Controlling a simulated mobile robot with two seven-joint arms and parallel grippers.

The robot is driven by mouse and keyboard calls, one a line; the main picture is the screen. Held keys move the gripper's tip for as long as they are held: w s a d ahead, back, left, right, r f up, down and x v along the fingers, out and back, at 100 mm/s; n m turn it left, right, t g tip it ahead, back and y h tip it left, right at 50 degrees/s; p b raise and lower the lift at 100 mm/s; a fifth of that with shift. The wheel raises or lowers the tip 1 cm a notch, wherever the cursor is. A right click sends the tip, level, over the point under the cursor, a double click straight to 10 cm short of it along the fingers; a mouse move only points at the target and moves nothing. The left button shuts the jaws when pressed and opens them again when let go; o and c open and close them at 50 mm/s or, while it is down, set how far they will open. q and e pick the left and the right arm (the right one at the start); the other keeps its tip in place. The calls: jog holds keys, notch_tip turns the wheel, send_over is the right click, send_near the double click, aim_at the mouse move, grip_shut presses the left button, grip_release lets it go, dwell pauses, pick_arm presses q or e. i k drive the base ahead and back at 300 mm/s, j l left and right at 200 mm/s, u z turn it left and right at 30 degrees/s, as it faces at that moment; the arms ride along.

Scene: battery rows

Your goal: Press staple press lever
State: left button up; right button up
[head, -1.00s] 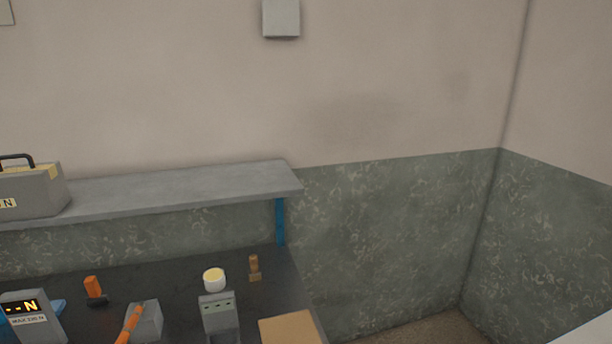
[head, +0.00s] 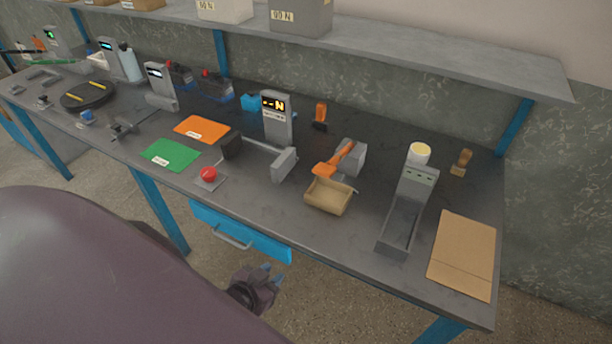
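The staple press (head: 354,160) is a grey block on the workbench, right of centre in the head view. Its orange lever (head: 334,161) slants down toward the front left. A small open cardboard box (head: 329,196) stands just in front of the press, below the lever's end. My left gripper (head: 272,275) is low in the view, in front of the bench edge and below the bench top, well apart from the lever. It is small and dark there, and I cannot tell whether its fingers are open. My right gripper is not in view.
A grey device with a display (head: 277,118), a red button (head: 208,174), a grey chute (head: 403,213) and a flat cardboard sheet (head: 463,254) are on the bench. A blue drawer (head: 243,232) hangs under its front edge. A shelf (head: 450,58) runs above the back.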

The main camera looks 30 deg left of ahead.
aim_at(326, 170)
jog(key=u, duration=0.85)
